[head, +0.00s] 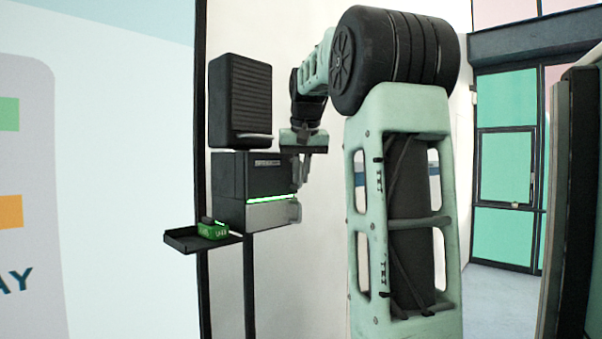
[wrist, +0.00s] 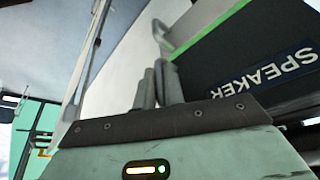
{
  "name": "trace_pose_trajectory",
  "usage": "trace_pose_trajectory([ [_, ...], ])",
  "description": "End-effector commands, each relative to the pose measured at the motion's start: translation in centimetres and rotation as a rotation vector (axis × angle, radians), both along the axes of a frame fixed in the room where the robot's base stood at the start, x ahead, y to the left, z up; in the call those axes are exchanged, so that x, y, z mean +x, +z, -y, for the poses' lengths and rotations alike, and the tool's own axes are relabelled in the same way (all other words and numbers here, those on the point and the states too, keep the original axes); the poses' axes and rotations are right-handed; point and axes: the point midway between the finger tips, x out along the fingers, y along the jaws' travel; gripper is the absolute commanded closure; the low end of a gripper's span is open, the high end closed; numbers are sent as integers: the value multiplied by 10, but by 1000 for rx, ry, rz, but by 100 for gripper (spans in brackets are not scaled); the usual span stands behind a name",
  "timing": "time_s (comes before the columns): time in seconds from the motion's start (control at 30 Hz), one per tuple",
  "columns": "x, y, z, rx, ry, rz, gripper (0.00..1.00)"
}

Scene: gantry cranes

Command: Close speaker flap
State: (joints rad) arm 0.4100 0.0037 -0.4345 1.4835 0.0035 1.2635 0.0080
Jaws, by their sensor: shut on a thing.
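The speaker flap (head: 262,180) appears to be the black front panel of the box on the stand. It looks near upright above a bright green strip. In the wrist view the flap (wrist: 235,60) fills the right side, with a SPEAKER label. My gripper (head: 302,170) is at the box's right edge, fingers pointing down. In the wrist view the gripper fingers (wrist: 158,82) are close together beside the flap's edge, shut on it as far as I can tell. The exact contact is hidden.
A black ribbed unit (head: 240,100) stands just above the box. A small tray (head: 188,240) with a green object (head: 213,230) sticks out at lower left. A grey bracket (head: 294,212) sits at the box's lower right. A pale wall is behind.

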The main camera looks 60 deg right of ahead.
Motion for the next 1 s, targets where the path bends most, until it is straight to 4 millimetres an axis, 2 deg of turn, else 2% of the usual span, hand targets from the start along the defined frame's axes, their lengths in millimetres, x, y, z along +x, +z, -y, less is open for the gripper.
trace_pose_trajectory([
  [0.5,1,1,2,-5,-5,6,100],
  [0.53,1,1,2,-5,-5,6,87],
  [0.6,1,1,2,-6,-4,6,68],
  [1.0,1,1,0,-2,0,2,68],
])
